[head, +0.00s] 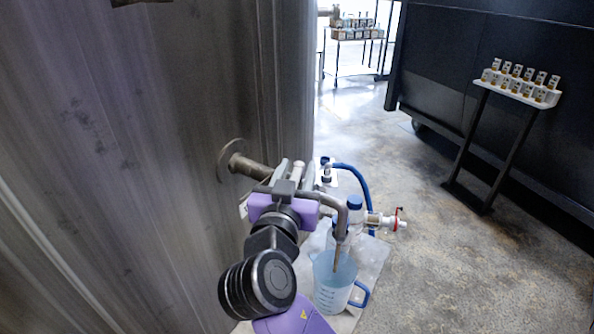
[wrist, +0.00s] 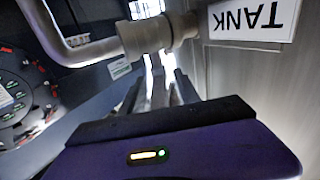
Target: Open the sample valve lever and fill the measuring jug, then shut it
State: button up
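The sample valve's metal pipe (head: 250,168) comes out of the tank wall, and its bent spout (head: 342,212) points down over the jug. The pipe and valve body (wrist: 155,35) also show in the wrist view. My gripper (head: 296,172) is at the valve, its fingers apart on either side of a pale upright piece that looks like the lever (head: 298,170). Gaps seem to show beside it in the wrist view (wrist: 160,88). The blue translucent measuring jug (head: 333,290) stands upright under the spout. A thin brownish streak (head: 337,258) hangs below the spout; its nature and the jug's fill are unclear.
The tank wall (head: 130,170) fills the left side. A rack of vials (head: 520,85) is at right. The concrete floor between is clear.

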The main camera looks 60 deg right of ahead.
jog(key=b+v, duration=0.1)
jog(key=v, duration=0.6)
jog(key=shift+a, duration=0.25)
jog(key=shift+s, duration=0.1)
